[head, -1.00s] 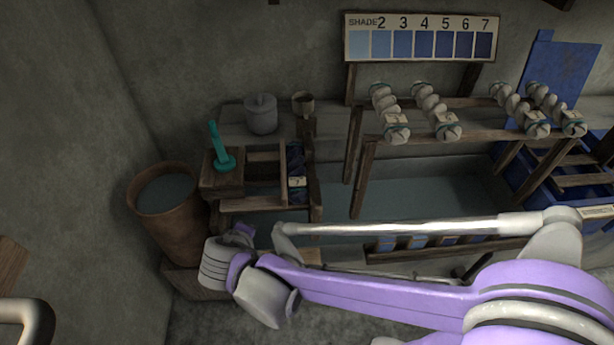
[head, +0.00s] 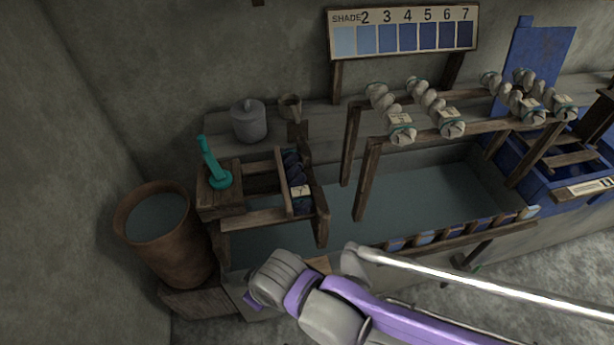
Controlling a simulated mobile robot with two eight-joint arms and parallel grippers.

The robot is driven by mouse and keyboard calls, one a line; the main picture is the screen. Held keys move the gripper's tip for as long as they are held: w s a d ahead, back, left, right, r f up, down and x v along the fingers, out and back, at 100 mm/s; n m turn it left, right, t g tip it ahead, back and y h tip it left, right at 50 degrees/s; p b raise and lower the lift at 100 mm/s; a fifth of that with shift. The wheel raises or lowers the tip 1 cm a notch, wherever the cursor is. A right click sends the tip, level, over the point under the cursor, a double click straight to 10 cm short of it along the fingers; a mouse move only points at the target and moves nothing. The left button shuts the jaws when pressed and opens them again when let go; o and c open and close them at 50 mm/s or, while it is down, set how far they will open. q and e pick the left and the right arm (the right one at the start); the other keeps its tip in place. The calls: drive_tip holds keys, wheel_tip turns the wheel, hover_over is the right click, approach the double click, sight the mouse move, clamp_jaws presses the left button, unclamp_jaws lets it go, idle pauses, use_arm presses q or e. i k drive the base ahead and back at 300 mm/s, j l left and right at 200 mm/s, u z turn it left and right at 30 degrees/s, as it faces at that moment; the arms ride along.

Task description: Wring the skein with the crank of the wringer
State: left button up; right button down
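The wringer (head: 243,218) is a wooden frame at the left end of the long vat. Its teal crank (head: 211,163) stands upright on the wooden block at the frame's left side, tilted slightly left. A dark blue skein (head: 294,170) with a small pale tag lies along the frame's right bar. My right arm comes in from the lower right, and its grey and purple end is in front of the vat, below and right of the wringer. It looks apart from the crank. No fingers of my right gripper show. My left gripper is out of view.
A brown bucket of liquid (head: 160,216) stands left of the wringer. A grey lidded pot (head: 249,122) and a small cup (head: 290,104) are on the ledge behind. Pale twisted skeins (head: 437,105) hang on wooden rails over the vat (head: 420,195). A shade chart (head: 404,33) is behind.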

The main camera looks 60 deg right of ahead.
sight(220, 179)
drive_tip(key=z, duration=1.35)
drive_tip(key=k+l+z, duration=0.2)
drive_tip(key=l, duration=0.3)
drive_tip(key=l+z, duration=0.2)
drive_tip(key=l, duration=0.3)
drive_tip(key=k+l+z, duration=0.2)
drive_tip(key=l, duration=0.3)
drive_tip(key=i, duration=0.05)
